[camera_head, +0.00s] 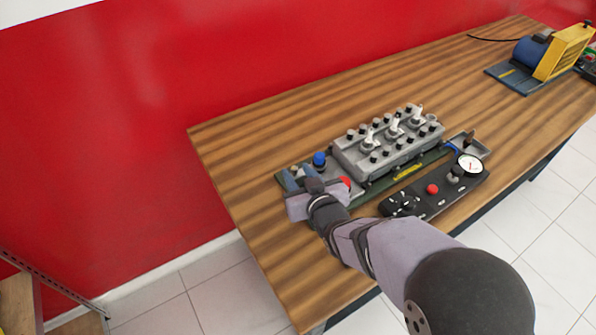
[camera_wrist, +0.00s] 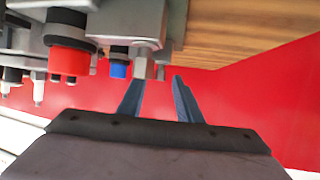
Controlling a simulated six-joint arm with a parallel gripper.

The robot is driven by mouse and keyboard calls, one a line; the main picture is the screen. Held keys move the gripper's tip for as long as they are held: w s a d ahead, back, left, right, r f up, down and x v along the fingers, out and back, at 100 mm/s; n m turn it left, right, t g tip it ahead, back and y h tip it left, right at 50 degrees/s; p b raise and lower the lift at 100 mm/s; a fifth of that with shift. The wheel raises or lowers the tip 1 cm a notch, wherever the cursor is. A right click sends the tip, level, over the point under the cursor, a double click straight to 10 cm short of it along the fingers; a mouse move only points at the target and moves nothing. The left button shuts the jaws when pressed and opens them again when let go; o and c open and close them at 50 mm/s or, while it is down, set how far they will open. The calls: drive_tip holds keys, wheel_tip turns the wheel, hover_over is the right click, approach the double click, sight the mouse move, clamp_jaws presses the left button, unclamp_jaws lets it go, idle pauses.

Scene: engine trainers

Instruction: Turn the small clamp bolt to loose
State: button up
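The engine trainer (camera_head: 385,150) stands on the wooden table, with a grey engine block on a dark green base. My gripper (camera_head: 293,177) is at the trainer's left end, near a blue cap (camera_head: 319,159) and a red cap (camera_head: 345,181). In the wrist view my gripper (camera_wrist: 159,80) has its two blue-grey fingers apart, with a clear gap between them. A small grey hex-headed part (camera_wrist: 143,66), seemingly the clamp bolt, shows just beyond the left fingertip. I cannot tell whether they touch. In the head view my arm hides the bolt.
In the wrist view the red cap (camera_wrist: 68,58) and blue cap (camera_wrist: 119,65) are close by on the left. A black control panel (camera_head: 430,195) with a gauge (camera_head: 470,163) lies at the trainer's front. A yellow and blue machine (camera_head: 565,52) stands far right. The table's left end (camera_head: 225,145) is clear.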

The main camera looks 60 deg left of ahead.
drive_tip(key=shift+a, duration=0.15)
clamp_jaws()
